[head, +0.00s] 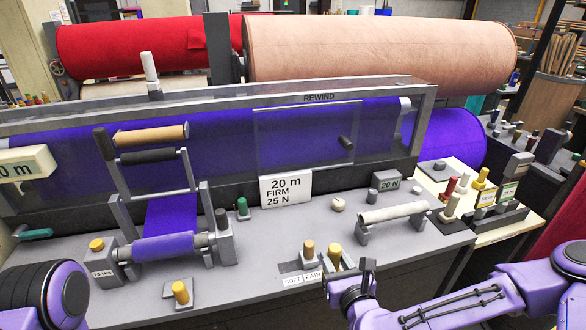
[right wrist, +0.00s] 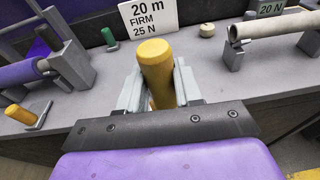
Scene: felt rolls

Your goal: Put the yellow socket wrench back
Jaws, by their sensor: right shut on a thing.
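A yellow cylindrical handle (head: 334,256), which looks like the yellow socket wrench, stands between the fingers of my right gripper (head: 343,276). In the right wrist view the yellow handle (right wrist: 157,72) fills the gap between both fingers of the gripper (right wrist: 158,90), which is shut on it. Its lower end is hidden by the gripper, so I cannot tell whether it touches the bench. Other yellow handles show: one in a small grey holder (head: 180,291) at the front left, and one at the right rack (head: 480,178). My left gripper is out of view.
A tan peg (head: 308,248) stands in a labelled slot just left of my right gripper. A pale roll (head: 392,213) on grey supports lies to the right. A white sign (head: 286,189) stands behind. A purple felt roller frame (head: 165,246) occupies the left bench.

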